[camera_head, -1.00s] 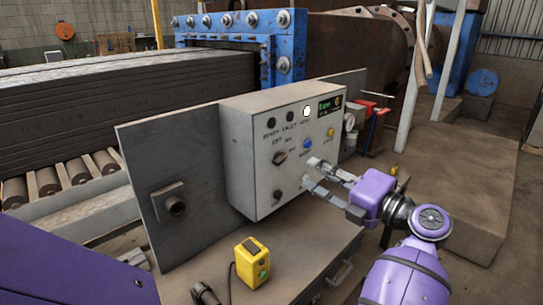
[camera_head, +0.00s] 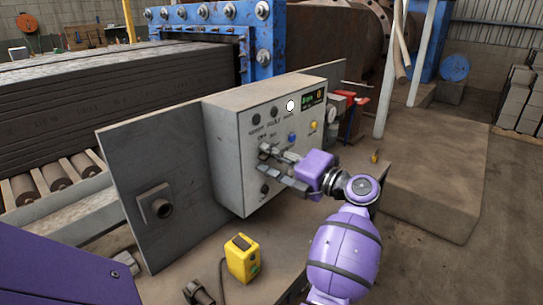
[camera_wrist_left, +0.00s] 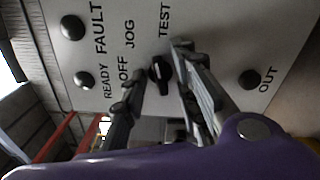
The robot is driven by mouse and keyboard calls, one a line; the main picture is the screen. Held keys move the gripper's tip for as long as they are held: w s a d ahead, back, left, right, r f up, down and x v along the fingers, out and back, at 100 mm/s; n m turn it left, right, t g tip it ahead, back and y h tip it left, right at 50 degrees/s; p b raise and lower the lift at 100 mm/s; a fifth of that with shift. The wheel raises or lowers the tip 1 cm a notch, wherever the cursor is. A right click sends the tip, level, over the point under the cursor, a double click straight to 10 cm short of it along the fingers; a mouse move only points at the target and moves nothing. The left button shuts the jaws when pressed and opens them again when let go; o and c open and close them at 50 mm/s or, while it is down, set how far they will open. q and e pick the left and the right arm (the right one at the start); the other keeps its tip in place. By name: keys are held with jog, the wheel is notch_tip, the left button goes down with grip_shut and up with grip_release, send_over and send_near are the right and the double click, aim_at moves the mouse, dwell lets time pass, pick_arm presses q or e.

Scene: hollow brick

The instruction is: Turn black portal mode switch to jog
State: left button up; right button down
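The black mode switch (camera_wrist_left: 160,70) shows in the left wrist view, on the pale panel between the printed words OFF, JOG and TEST. Its pointer direction is hard to read. My left gripper (camera_wrist_left: 158,62) is open, with one finger on each side of the switch; I cannot tell whether either finger touches it. In the head view my left gripper (camera_head: 264,160) is at the front of the grey control box (camera_head: 228,160), and its fingers largely hide the switch. My right gripper is not in view.
A yellow box (camera_head: 242,258) with a cable stands on the bench below. A gauge and red parts (camera_head: 352,120) stand right of the box.

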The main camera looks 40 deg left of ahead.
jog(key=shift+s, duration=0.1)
pick_arm(q)
grip_shut()
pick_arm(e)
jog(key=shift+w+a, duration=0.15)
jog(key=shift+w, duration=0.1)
pick_arm(q)
jog(key=shift+f, duration=0.15)
jog(key=n+b, duration=0.4)
jog(key=n, duration=0.1)
jog(key=shift+n, duration=0.4)
grip_release()
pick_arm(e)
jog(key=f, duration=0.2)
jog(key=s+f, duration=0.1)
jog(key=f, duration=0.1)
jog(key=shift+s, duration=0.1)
